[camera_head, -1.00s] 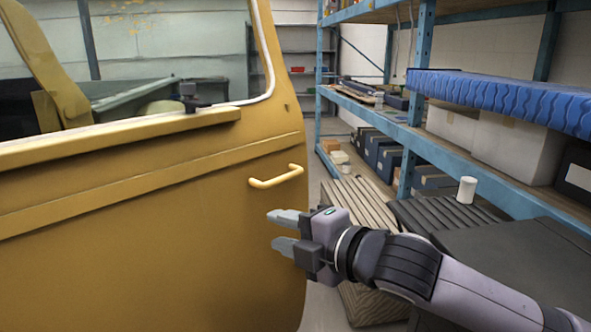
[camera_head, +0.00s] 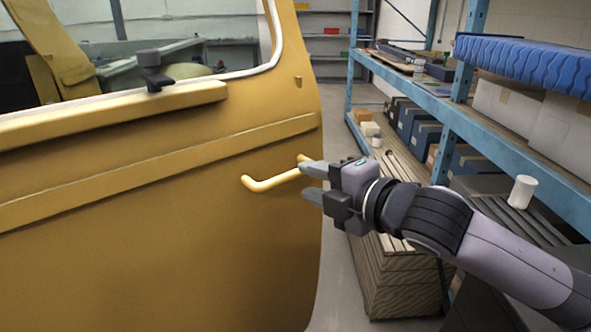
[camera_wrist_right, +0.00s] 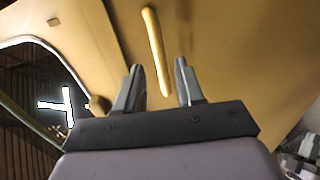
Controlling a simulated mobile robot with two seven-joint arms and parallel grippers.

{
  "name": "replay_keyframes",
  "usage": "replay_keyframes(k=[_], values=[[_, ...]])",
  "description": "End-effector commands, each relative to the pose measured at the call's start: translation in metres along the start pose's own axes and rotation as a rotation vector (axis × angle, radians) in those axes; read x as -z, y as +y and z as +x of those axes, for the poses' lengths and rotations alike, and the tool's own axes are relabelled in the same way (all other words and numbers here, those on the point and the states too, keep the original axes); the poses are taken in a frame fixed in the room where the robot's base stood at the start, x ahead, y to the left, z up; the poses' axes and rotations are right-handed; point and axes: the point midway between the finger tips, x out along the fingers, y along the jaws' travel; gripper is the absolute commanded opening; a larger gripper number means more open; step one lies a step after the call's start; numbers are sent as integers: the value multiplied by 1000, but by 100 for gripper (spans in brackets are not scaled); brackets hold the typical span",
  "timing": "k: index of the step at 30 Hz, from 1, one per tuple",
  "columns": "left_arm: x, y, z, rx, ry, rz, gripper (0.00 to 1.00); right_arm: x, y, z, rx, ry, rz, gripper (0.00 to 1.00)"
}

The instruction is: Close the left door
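The yellow vehicle door (camera_head: 150,240) fills the left and middle of the head view, with a window in its upper part. A pale yellow bar handle (camera_head: 270,183) sticks out from it near its right edge. My right gripper (camera_head: 312,182) is open at the handle's right end, and its upper finger overlaps that end in the picture. In the right wrist view the handle (camera_wrist_right: 156,50) runs up from between the two open fingers (camera_wrist_right: 158,85). I cannot tell whether they touch it. My left gripper is not in view.
A blue metal shelf rack (camera_head: 480,120) with boxes and a blue wavy mattress-like pad (camera_head: 525,62) stands on the right. A white cup (camera_head: 522,191) and a stack of slatted wood (camera_head: 405,280) are near my right arm. A narrow floor strip (camera_head: 340,285) lies beside the door.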

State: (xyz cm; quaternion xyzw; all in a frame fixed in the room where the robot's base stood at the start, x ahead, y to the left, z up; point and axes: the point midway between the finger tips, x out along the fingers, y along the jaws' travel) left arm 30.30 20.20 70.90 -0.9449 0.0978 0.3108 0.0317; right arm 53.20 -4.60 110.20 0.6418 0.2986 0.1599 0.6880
Motion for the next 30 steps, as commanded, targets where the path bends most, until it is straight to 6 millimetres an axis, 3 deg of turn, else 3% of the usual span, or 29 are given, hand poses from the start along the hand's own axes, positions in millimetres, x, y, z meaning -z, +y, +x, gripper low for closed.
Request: replay_keyframes(k=[12,26,30], values=[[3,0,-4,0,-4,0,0,1,1,50,0,0,1,38],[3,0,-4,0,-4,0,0,0,0,60,0,0,0,38],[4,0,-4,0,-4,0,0,0,0,59,0,0,0,0]])
